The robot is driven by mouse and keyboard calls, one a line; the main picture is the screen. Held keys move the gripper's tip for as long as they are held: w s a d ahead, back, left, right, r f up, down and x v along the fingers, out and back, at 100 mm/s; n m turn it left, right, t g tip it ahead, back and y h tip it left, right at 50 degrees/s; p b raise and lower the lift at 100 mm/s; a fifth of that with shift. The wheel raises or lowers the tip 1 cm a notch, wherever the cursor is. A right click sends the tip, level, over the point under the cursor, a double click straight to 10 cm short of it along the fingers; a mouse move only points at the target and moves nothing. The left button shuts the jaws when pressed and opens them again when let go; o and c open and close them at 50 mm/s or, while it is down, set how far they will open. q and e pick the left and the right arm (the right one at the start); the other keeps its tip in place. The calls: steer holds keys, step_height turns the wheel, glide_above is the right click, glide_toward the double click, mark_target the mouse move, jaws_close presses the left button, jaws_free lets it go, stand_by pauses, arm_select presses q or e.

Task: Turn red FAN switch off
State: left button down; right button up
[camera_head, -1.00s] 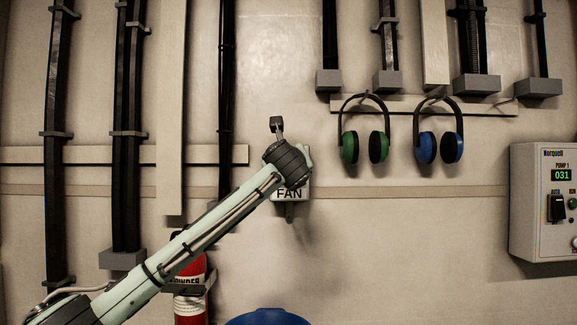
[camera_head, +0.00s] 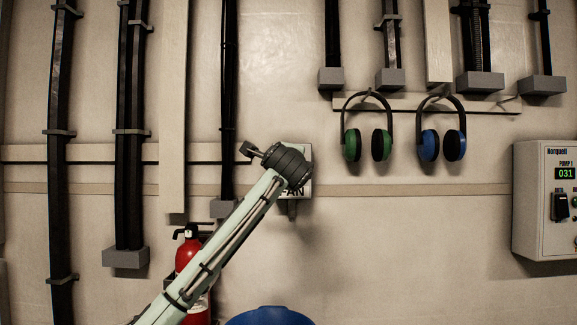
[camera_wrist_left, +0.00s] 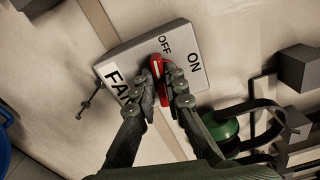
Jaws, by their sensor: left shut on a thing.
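The FAN switch box (camera_head: 305,152) is on the wall in the head view, largely covered by my left wrist, which hides the switch and my fingers there. In the left wrist view the pale box (camera_wrist_left: 122,58) carries the words FAN, OFF and ON. Its red switch handle (camera_wrist_left: 157,68) has its upper end beside the word OFF, with ON farther right. My left gripper (camera_wrist_left: 167,75) is shut on the red handle, one finger on each side. The handle's lower part is partly hidden by the fingers. My right gripper is in neither view.
Green earmuffs (camera_head: 352,145) and blue earmuffs (camera_head: 428,146) hang right of the box. A red fire extinguisher (camera_head: 190,252) is below left, partly behind my arm. A pump control box (camera_head: 545,215) is at far right. A blue round object (camera_head: 268,317) is at the bottom.

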arm_select(q)
steer(key=shift+n, duration=1.1)
steer(key=shift+r, duration=0.1)
steer(key=c, duration=1.6)
jaws_free()
steer(key=s, duration=1.2)
steer(key=shift+f, duration=0.2)
